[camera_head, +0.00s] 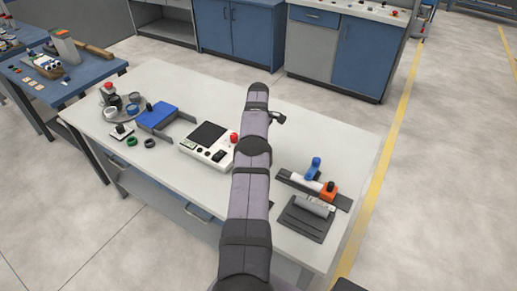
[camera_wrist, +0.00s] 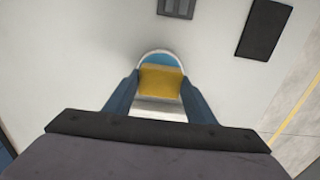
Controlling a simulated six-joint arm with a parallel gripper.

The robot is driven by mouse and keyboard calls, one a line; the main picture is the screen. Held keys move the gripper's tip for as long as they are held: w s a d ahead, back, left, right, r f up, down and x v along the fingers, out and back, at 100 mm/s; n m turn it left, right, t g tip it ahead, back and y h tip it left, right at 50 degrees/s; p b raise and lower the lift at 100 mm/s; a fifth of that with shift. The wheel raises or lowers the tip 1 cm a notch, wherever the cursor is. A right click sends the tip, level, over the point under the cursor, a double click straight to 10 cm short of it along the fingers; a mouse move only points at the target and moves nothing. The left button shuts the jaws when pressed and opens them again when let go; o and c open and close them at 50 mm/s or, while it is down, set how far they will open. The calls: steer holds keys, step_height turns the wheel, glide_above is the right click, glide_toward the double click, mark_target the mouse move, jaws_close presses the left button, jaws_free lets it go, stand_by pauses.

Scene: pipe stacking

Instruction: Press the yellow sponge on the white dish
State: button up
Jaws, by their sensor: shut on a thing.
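In the wrist view, the yellow sponge (camera_wrist: 160,83) sits between the two blue fingers of my gripper (camera_wrist: 160,78). My gripper is shut on it. The white dish (camera_wrist: 148,53) shows just beyond the sponge as a curved white rim around a blue inside. The sponge overlaps the dish in this view and hides part of it. I cannot tell whether the two touch. A pale band (camera_wrist: 158,107) shows on the near side of the sponge. In the head view, my arm hides the sponge and dish.
On the grey table (camera_head: 300,140), a white console with a red knob (camera_head: 208,143) stands left of my arm. A blue box (camera_head: 157,115) and small parts lie farther left. Dark trays (camera_head: 303,222) with blue and orange fittings lie right. The table's far right area is clear.

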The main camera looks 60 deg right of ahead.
steer(key=shift+a+f+b, duration=0.1)
steer(key=shift+f+b, duration=0.55)
steer(key=shift+b, duration=0.1)
stand_by(2.8)
steer(key=shift+r, duration=0.15)
steer(key=shift+r+p, duration=2.5)
steer(key=shift+r, duration=1)
